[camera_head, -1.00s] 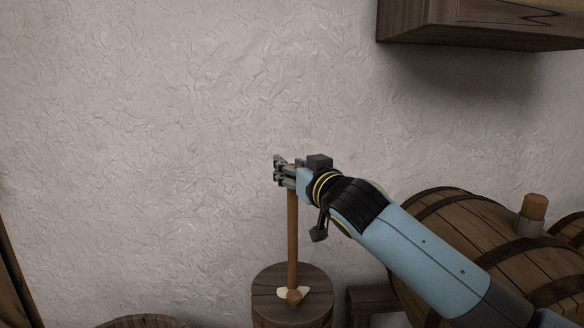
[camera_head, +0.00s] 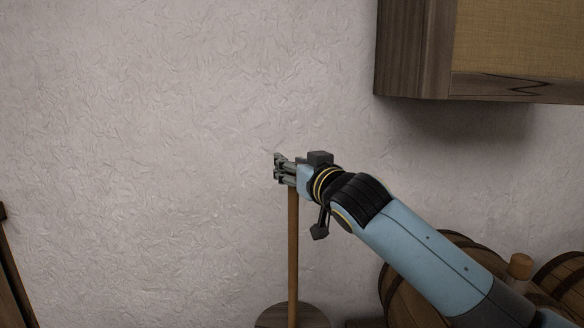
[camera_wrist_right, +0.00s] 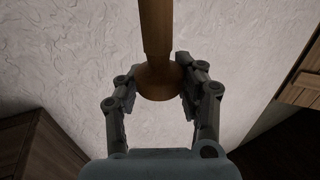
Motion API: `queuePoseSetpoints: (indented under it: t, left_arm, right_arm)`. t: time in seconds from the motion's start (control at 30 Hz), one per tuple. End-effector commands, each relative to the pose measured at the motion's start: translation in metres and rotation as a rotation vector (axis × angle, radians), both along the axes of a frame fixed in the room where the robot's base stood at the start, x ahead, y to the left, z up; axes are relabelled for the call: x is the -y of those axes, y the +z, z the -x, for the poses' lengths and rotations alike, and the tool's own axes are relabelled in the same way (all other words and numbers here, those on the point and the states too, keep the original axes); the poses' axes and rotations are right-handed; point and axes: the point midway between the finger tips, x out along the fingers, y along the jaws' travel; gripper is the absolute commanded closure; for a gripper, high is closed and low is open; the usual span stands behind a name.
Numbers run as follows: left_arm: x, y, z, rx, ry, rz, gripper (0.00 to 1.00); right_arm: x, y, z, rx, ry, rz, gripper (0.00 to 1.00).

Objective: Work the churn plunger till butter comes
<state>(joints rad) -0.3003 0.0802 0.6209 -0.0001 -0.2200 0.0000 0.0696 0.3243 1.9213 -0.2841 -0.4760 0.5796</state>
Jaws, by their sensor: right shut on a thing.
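The churn (camera_head: 293,316) is a round wooden vessel at the bottom edge of the head view, with only its lid top showing. The plunger (camera_head: 292,250) is a brown wooden rod standing upright out of the lid. My right gripper (camera_head: 282,170) is shut on the plunger near its top end, well above the lid. In the right wrist view the plunger (camera_wrist_right: 156,35) runs from the top edge to a rounded knob between the two fingers. The lower part of the churn is out of view. My left gripper is not in view.
A barrel (camera_head: 455,265) with a wooden bung lies at the lower right, below my right forearm. A wall cabinet (camera_head: 415,50) hangs at the upper right. The pale plaster wall (camera_head: 150,130) behind is bare, with free room left of the plunger.

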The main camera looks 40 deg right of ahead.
Motion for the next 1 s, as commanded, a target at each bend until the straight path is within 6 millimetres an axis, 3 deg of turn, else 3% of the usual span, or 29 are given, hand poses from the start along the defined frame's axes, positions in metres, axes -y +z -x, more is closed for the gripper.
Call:
queuePoseSetpoints:
  t: [0.03, 0.07, 0.23, 0.5, 0.63, 1.0]
  left_arm:
    - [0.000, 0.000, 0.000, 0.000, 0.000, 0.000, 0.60]
    - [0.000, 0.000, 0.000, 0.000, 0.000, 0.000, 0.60]
    - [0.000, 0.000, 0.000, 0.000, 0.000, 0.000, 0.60]
    - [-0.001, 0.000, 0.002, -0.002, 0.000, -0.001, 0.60]
    - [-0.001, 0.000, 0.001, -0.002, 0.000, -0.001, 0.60]
    - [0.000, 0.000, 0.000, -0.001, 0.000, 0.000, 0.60]
  right_arm:
    - [0.000, 0.000, 0.000, 0.002, 0.001, 0.003, 1.00]
    - [0.000, 0.000, 0.000, 0.002, 0.001, 0.002, 0.61]
    - [0.000, -0.001, 0.000, -0.001, 0.000, 0.001, 0.39]
    - [0.000, -0.002, 0.001, -0.003, 0.000, 0.000, 0.38]
    - [-0.002, -0.003, 0.011, -0.004, 0.000, 0.000, 0.38]
    - [-0.014, -0.003, 0.088, -0.005, 0.001, 0.002, 0.38]
